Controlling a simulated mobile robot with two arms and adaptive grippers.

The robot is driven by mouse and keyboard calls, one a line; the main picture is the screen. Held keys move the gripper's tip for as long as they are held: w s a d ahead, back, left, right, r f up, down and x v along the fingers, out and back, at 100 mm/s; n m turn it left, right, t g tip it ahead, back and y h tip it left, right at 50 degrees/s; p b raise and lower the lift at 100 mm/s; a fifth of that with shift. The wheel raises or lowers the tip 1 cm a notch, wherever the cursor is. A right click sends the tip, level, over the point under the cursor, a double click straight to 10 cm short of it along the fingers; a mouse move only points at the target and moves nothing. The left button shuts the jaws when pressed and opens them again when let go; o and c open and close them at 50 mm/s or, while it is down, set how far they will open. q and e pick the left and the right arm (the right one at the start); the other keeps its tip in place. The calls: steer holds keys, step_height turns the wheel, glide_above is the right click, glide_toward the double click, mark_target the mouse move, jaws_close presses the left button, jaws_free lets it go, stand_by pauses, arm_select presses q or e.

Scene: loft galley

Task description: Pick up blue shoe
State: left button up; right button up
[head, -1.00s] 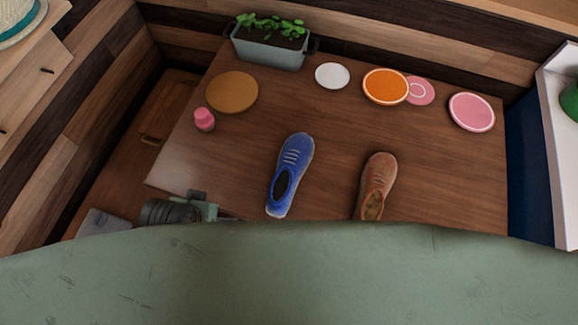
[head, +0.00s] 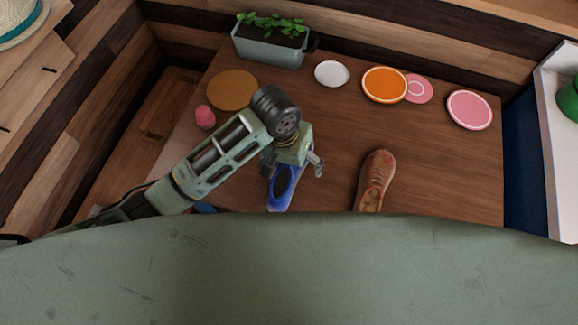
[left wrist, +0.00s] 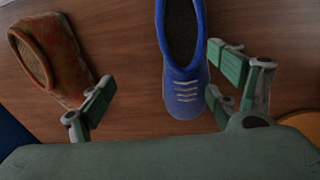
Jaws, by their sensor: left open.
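The blue shoe (head: 284,190) lies on the brown wooden table, its toe half hidden under my left arm in the head view. My left gripper (head: 303,160) is over the toe end of the shoe and is open. In the left wrist view the blue shoe (left wrist: 185,85) lies between the spread fingers of the left gripper (left wrist: 163,85), much closer to the right-hand finger. I cannot tell whether that finger touches it. My right gripper is not in view.
A brown shoe (head: 375,180) lies to the right on the table (head: 440,160). A planter (head: 270,50), a white disc (head: 332,74), an orange disc (head: 385,85), pink discs (head: 470,110), a brown round mat (head: 231,89) and a small pink object (head: 205,117) stand further back.

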mark_target(289, 167)
arm_select(q)
steer(key=w+a+y, duration=0.1)
steer(key=w, duration=0.2)
steer(key=shift+a+r+y, duration=0.4)
steer(key=shift+a+f, duration=0.1)
steer(key=shift+f, duration=1)
steer(key=f, duration=0.1)
steer(key=f+p, duration=0.1)
steer(key=f, duration=0.2)
steer(key=shift+s+d+f+p, duration=0.2)
steer(key=shift+d+p, duration=0.05)
steer(key=shift+p, duration=0.05)
steer(key=shift+f, duration=0.6)
steer(key=c, duration=1.5)
steer(key=shift+r, duration=0.1)
steer(key=shift+c, duration=0.2)
